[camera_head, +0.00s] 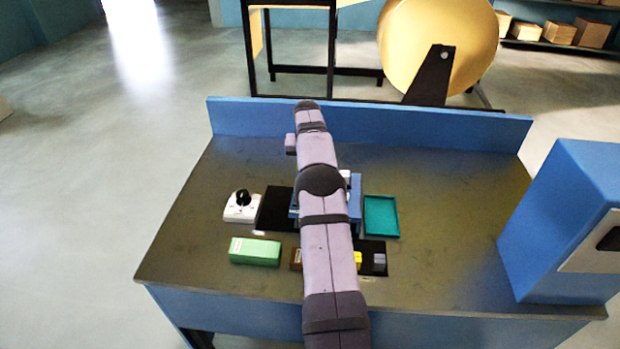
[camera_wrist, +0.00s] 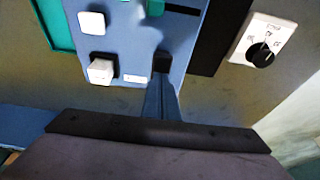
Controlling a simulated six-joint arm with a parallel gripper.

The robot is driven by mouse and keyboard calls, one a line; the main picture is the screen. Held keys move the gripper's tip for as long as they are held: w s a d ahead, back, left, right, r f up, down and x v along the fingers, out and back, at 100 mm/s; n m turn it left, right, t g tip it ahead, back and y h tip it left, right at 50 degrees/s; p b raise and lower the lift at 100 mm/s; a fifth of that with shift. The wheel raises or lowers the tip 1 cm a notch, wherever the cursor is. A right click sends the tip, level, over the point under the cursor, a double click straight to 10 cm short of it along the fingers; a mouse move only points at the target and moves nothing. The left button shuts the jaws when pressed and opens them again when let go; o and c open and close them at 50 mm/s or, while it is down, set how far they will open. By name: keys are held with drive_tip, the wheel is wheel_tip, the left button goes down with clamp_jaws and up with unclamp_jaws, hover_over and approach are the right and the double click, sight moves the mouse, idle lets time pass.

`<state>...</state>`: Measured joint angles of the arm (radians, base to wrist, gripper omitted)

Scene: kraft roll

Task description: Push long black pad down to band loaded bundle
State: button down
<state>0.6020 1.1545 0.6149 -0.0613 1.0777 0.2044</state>
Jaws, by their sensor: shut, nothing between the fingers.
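A blue machine with controls on its top stands mid-table, mostly hidden by my arm in the head view; its edge shows right of the arm (camera_head: 355,200). In the wrist view its blue top (camera_wrist: 128,50) carries a square white button, a raised white block (camera_wrist: 101,70), a small white label and a green button. A long dark strip (camera_wrist: 183,8) lies at the top edge; I cannot tell if it is the black pad. My gripper (camera_wrist: 162,68) is shut and empty over the machine's near edge, by a small black patch at its tips. Contact cannot be told. No bundle is clearly visible.
A white dial box (camera_head: 240,207) and a black mat (camera_head: 274,209) lie left of the machine, a teal tray (camera_head: 381,216) right. A green box (camera_head: 255,251) and small coloured blocks lie in front. A blue cabinet (camera_head: 565,225) stands far right.

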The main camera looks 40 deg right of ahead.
drive_tip(key=shift+f, duration=0.3)
idle(0.4)
drive_tip(key=shift+f+b, duration=0.3)
drive_tip(key=shift+f, duration=0.35)
drive_tip(key=shift+f+b, duration=0.4)
drive_tip(key=shift+f, duration=0.15)
wheel_tip(320, 180, up, 2)
drive_tip(key=shift+r+p, duration=0.25)
drive_tip(key=shift+p, duration=0.9)
drive_tip(key=shift+r, duration=2.35)
